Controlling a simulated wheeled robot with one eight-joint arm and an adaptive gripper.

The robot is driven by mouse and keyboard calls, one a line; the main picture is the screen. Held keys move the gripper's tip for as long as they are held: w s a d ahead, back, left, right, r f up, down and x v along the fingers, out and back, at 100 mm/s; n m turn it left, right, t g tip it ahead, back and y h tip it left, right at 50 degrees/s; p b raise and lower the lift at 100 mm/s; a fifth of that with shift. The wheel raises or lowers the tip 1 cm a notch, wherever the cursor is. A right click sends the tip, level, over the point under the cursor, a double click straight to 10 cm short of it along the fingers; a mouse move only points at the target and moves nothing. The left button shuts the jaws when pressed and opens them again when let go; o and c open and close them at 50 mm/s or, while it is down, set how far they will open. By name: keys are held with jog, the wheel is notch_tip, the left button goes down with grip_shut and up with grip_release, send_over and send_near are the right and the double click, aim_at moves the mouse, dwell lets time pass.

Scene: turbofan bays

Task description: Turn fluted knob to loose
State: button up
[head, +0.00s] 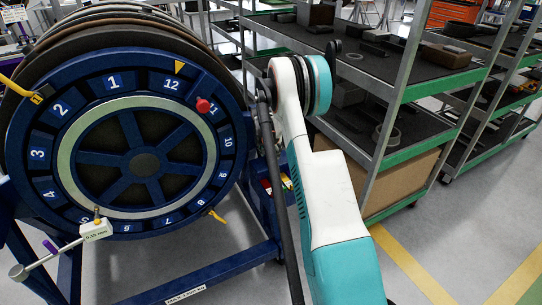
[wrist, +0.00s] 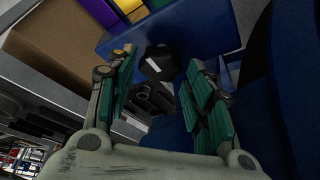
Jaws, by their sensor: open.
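A red knob (head: 203,106) sits on the rim of the large blue numbered wheel (head: 232,150), near the 11 and 12 marks. It is too small to tell whether it is fluted. In the head view my arm hides the gripper, which seems to be low behind the wheel's right side.
A cardboard box (head: 385,183) stands on the lower shelf of the grey-green rack (head: 385,135). The right floor is clear.

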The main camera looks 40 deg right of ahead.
jog(key=shift+x, duration=0.9)
jog(key=shift+r, duration=0.1)
jog(key=c, duration=0.8)
jog(key=shift+o, duration=0.2)
